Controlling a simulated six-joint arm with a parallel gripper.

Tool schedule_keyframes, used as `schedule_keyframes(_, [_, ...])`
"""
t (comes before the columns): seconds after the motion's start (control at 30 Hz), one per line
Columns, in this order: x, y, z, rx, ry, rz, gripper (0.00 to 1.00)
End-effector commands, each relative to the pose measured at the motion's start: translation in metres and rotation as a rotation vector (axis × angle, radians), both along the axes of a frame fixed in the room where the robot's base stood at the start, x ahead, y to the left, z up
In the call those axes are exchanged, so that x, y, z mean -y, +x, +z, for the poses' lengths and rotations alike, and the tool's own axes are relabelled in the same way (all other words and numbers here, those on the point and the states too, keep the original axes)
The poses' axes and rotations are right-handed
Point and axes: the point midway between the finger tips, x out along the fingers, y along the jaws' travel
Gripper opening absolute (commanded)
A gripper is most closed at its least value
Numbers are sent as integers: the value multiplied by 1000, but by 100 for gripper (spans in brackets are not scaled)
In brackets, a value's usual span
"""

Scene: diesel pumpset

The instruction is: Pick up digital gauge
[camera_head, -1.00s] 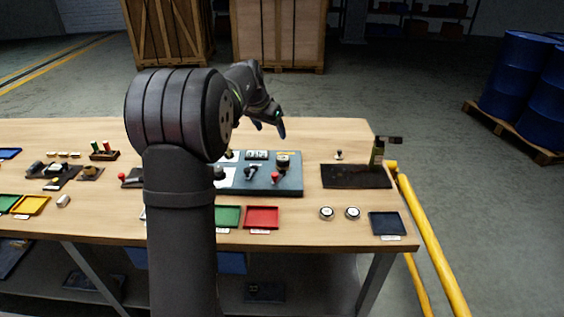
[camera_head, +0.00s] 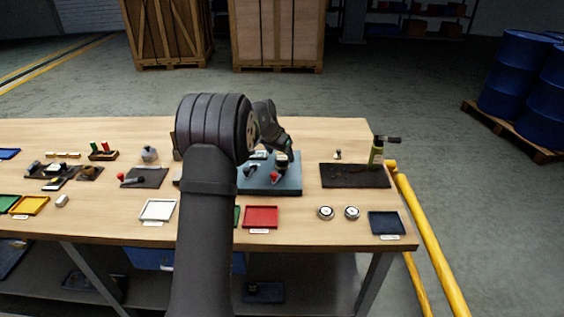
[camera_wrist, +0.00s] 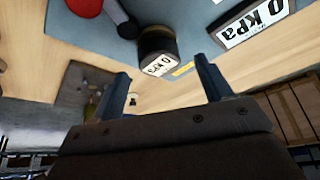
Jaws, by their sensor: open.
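A dark, rounded gauge with a white "0 kPa" label (camera_wrist: 157,44) stands on the blue-grey board, in the upper middle of the wrist view. In the head view it shows as a dark upright piece (camera_head: 282,161) on the board (camera_head: 285,187). A second "0 kPa" display (camera_wrist: 252,22) in a dark frame is at the upper right of the wrist view. My gripper (camera_wrist: 161,70) is open, with the labelled gauge lying beyond and between its fingertips; nothing is held. In the head view my arm hides part of the board, and the fingertips are hard to make out.
Red-topped parts (camera_wrist: 88,5) stand beside the gauge on the board. In front are a red tray (camera_head: 262,217) and two round dial gauges (camera_head: 326,212). Wooden crates (camera_head: 277,35) stand behind the table.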

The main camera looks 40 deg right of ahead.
Motion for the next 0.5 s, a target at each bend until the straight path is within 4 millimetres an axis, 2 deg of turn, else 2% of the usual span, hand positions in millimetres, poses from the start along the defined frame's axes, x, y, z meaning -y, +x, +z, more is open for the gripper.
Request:
schedule_keyframes(0.1, [8,1,-19,-2,3,-1,72])
schedule_keyframes(0.2, [13,2,-30,0,0,0,72])
schedule_keyframes(0.43, [14,2,-32,0,-1,0,72])
schedule_keyframes(0.47, [14,2,-32,0,-1,0,70])
schedule_keyframes(0.5, [14,3,-32,0,-1,0,62])
